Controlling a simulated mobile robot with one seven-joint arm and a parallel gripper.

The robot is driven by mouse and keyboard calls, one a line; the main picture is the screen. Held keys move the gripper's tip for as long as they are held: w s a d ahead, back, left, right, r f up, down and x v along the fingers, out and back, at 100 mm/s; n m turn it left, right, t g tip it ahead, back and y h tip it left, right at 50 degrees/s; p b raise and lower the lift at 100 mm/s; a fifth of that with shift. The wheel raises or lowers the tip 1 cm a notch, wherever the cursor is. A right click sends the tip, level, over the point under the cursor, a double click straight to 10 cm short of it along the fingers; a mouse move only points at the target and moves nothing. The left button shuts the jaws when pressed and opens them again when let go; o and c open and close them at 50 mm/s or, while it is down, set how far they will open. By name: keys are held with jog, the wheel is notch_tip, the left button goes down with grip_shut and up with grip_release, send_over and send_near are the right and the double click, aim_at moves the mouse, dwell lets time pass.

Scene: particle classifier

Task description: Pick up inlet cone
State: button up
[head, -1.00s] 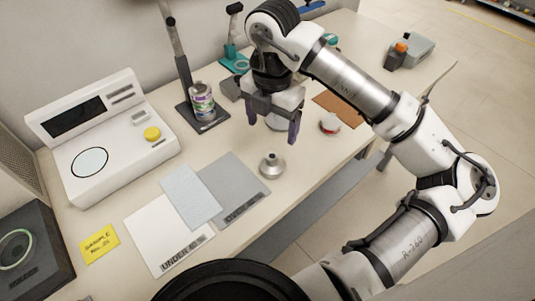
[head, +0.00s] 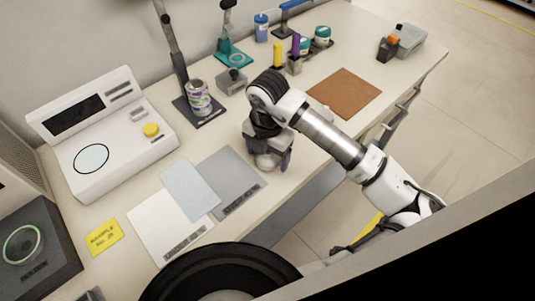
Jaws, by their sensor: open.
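My gripper (head: 268,161) is low over the front edge of the bench, just right of the grey sheet, with its fingers pointing down. It is open, with one dark purple finger showing clearly on the right. A pale rounded shape, apparently the inlet cone (head: 266,162), shows between the fingers. My gripper and wrist hide most of it. I cannot tell whether the fingers touch it.
A grey sheet (head: 231,182), a white sheet (head: 160,232) and a pale blue cloth (head: 189,190) lie left of my gripper. A white device (head: 112,150) and a can (head: 198,98) stand behind. A brown mat (head: 345,93) lies bare at right.

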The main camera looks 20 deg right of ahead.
jog(key=c, duration=1.2)
